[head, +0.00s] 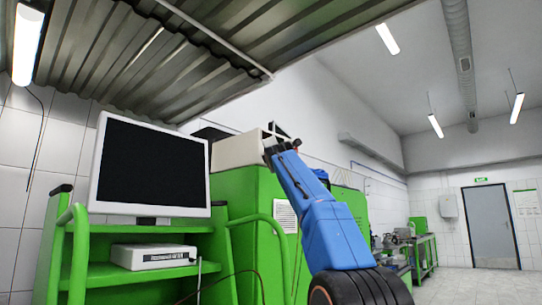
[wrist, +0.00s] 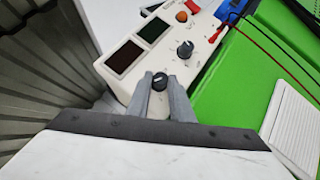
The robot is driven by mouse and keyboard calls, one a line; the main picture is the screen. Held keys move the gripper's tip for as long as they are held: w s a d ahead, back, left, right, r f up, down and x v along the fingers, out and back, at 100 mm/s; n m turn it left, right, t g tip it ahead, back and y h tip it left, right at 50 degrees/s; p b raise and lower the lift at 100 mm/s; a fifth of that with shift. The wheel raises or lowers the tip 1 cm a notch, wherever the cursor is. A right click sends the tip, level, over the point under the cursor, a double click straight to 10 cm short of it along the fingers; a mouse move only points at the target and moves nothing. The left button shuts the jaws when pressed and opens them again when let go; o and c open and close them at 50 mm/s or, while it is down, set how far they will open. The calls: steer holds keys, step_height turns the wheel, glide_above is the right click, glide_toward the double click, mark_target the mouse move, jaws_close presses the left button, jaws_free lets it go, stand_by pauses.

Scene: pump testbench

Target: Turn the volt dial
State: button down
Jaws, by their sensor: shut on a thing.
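In the wrist view a white instrument panel (wrist: 133,82) carries a small black dial (wrist: 160,80) with a pale pointer mark. My gripper (wrist: 161,84) is shut on this dial, with one grey finger on each side of it. A second dark dial (wrist: 185,49) sits further along the panel, clear of the fingers. No label shows clearly enough to tell which is the volt dial. In the head view my gripper (head: 272,148) reaches the white instrument box (head: 236,151) on top of the green bench; the dials are hidden there.
Two dark displays (wrist: 125,58) and an orange button (wrist: 182,16) are on the panel. A monitor (head: 150,165) stands at left on a green cart. A corrugated canopy (head: 130,60) hangs above.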

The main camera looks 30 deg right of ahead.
steer(key=shift+r+m+g, duration=0.2)
steer(key=shift+m+g, duration=0.5)
steer(key=shift+m, duration=0.3)
steer(key=shift+f+g, duration=0.1)
steer(key=shift+g, duration=0.2)
steer(key=c, duration=1.6)
jaws_free()
steer(key=shift+s+a, duration=0.1)
steer(key=v, duration=1.7)
steer(key=shift+a+f, duration=0.1)
steer(key=shift+f, duration=0.15)
